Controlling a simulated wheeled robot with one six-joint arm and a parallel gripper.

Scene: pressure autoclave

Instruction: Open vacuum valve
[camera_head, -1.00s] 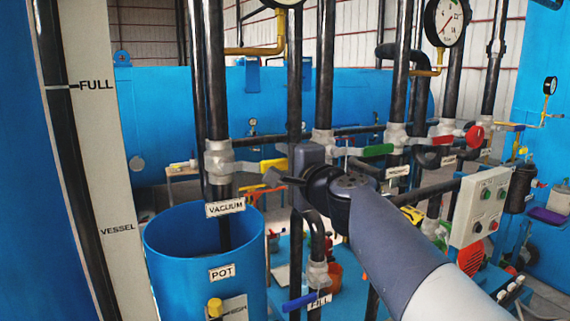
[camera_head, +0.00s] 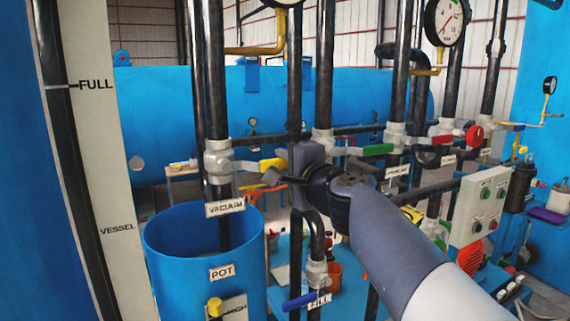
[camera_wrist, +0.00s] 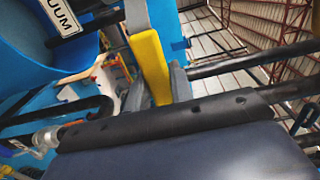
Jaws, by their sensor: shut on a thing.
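The vacuum valve (camera_head: 218,160) is a grey body on a black vertical pipe above the blue pot, with a "VACUUM" label (camera_head: 225,207) below it. Its yellow lever handle (camera_head: 273,163) sticks out to the right, roughly level. In the wrist view the yellow handle (camera_wrist: 149,62) runs down between the grey fingers of my gripper (camera_wrist: 160,92). My gripper (camera_head: 270,177) is shut on the handle's outer part. In the head view the fingers' hold is partly hidden by the handle and the wrist.
A blue open pot (camera_head: 165,258) stands below the valve. A black vertical pipe (camera_head: 295,90) is close behind my wrist. A blue-handled fill valve (camera_head: 300,300) is below, and green (camera_head: 378,149) and red (camera_head: 474,136) handles are to the right. A control box (camera_head: 480,208) stands at the right.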

